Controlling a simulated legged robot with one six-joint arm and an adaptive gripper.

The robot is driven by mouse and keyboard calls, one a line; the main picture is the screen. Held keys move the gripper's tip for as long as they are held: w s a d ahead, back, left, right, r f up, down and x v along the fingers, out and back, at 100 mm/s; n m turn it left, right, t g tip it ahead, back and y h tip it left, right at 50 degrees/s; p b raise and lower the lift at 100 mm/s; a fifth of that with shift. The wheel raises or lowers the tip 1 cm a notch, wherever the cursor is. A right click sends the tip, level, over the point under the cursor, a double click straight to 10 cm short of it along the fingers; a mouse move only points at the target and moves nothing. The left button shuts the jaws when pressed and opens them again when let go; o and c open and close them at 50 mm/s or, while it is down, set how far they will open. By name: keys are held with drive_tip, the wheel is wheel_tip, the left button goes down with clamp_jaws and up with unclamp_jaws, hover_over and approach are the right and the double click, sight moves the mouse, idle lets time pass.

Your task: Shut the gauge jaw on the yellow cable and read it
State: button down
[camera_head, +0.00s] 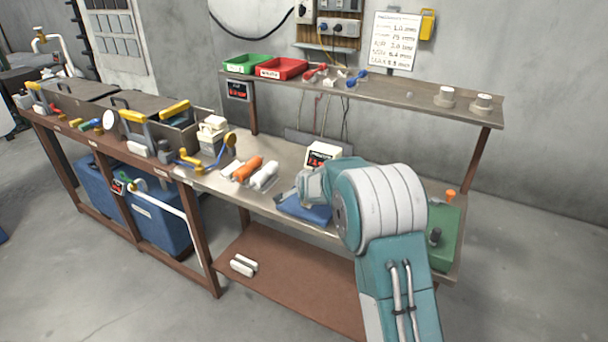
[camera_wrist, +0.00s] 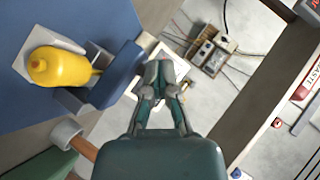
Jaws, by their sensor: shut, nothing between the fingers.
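The yellow cable (camera_wrist: 60,67) shows in the wrist view as a short, rounded yellow piece at the left. It lies over a pale grey block (camera_wrist: 39,38) on a blue base (camera_wrist: 20,100). A dark blue-grey block (camera_wrist: 82,101), which looks like the gauge's jaw, stands just right of the cable; whether they touch is unclear. My gripper (camera_wrist: 160,82) is shut and empty, to the right of that block. In the head view the blue base (camera_head: 303,210) lies on the bench, partly behind my arm, and the cable is hidden. A white display box (camera_head: 322,154) with red digits stands behind it; they are too small to read.
Orange and white rolls (camera_head: 248,168) lie left of the gauge on the bench (camera_head: 212,182). A green base (camera_head: 443,240) with an orange-topped post is at the right end. A shelf (camera_head: 400,95) with red and green trays runs above the back. Toolboxes (camera_head: 160,130) stand farther left.

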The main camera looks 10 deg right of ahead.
drive_tip(key=shift+w+a+f, duration=0.2)
drive_tip(key=shift+f, duration=0.2)
idle(0.5)
